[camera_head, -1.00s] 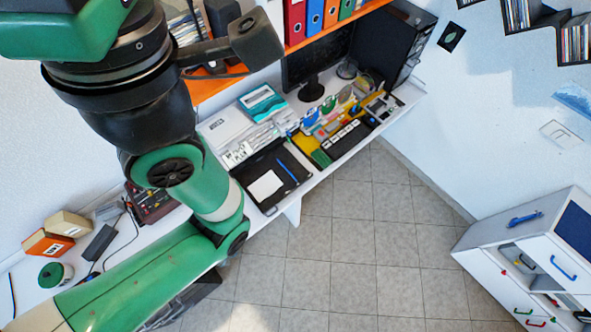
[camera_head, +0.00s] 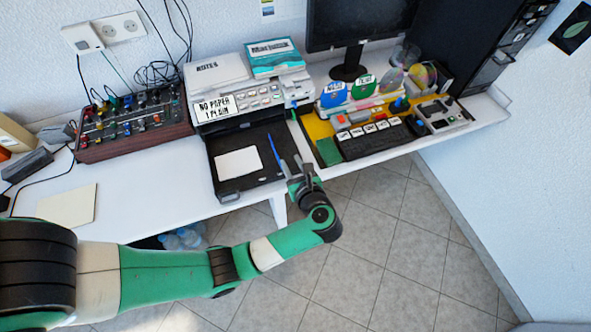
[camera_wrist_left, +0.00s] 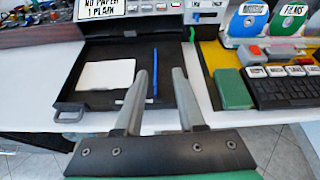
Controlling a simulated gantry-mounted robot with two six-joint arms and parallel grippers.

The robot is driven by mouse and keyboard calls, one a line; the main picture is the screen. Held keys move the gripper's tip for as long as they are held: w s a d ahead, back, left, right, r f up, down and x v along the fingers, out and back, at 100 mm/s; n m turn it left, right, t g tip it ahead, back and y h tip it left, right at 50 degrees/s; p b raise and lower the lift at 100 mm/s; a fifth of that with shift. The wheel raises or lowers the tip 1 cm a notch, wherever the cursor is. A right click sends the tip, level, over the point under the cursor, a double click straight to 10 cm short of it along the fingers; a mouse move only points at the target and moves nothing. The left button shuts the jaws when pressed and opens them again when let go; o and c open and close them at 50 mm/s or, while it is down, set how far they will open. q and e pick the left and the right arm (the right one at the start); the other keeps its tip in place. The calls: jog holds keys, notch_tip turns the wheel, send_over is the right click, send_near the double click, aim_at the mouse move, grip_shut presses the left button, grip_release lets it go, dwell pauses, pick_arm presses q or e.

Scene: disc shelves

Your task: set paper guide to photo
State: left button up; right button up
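The printer (camera_head: 245,97) stands on the desk with a sign reading "NO PAPER" and "1 PLAIN". Its black tray (camera_head: 225,192) is pulled out at the front. A white sheet (camera_head: 238,163) lies in the tray, left of the slim blue paper guide (camera_head: 274,155), with a gap between them. The wrist view also shows the blue guide (camera_wrist_left: 155,75) and the white sheet (camera_wrist_left: 107,74). No "photo" mark is readable. My left gripper (camera_head: 298,168) is open and empty at the tray's front right corner; its fingertips (camera_wrist_left: 154,85) flank the guide's line. My right gripper is not in view.
Right of the tray are a yellow board (camera_head: 318,128) with a black key panel (camera_head: 374,141), a green block (camera_head: 328,151) and disc holders. A mixer-like box (camera_head: 135,128) and a paper sheet (camera_head: 68,204) are at left. The monitor (camera_head: 360,22) stands behind.

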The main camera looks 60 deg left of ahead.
pick_arm(q)
jog(key=b, duration=0.3)
send_near(278, 158)
jog(key=d, duration=0.2)
jog(key=b+x, duration=0.1)
jog(key=x, duration=0.4)
jog(key=b+x, duration=0.2)
jog(key=x, duration=0.3)
jog(key=shift+s+a, duration=0.1)
jog(key=shift+a, duration=0.4)
jog(key=shift+a+b, duration=0.3)
jog(key=shift+a, duration=0.15)
grip_shut()
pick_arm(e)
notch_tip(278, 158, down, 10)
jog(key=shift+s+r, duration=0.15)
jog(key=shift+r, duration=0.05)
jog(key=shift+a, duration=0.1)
